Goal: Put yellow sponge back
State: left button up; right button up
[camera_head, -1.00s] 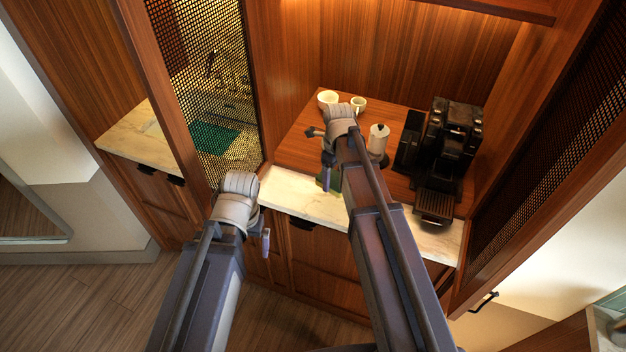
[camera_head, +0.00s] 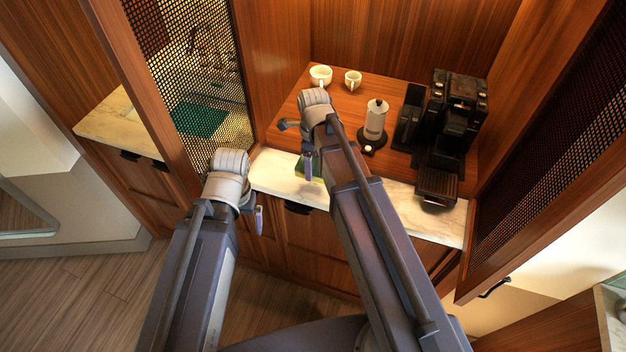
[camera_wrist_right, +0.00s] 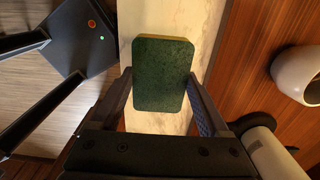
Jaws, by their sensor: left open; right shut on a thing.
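The sponge (camera_wrist_right: 163,75) shows a dark green scouring face and a thin yellow edge in the right wrist view. It is between the two fingers of my right gripper (camera_wrist_right: 160,100), which is shut on it, over the pale marble counter strip. In the head view only a small green part of the sponge (camera_head: 301,167) shows beside my right gripper (camera_head: 308,166); my wrist hides the rest. My left gripper (camera_head: 259,220) is open, low in front of the cabinet's front and left of the right one. Its fingers are mostly hidden in the head view.
The marble strip (camera_head: 390,198) fronts a wooden counter. Mesh panels (camera_head: 540,130) flank the niche. A dark green thing (camera_head: 200,119) shows behind the left mesh.

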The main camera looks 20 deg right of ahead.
jog(key=shift+f+b, duration=1.8)
jog(key=shift+f, duration=0.35)
jog(key=shift+f, duration=0.2)
jog(key=o, duration=1)
jog(key=shift+o, duration=0.2)
jog(key=shift+r, duration=0.2)
notch_tip(320, 180, up, 12)
jog(key=p, duration=1.2)
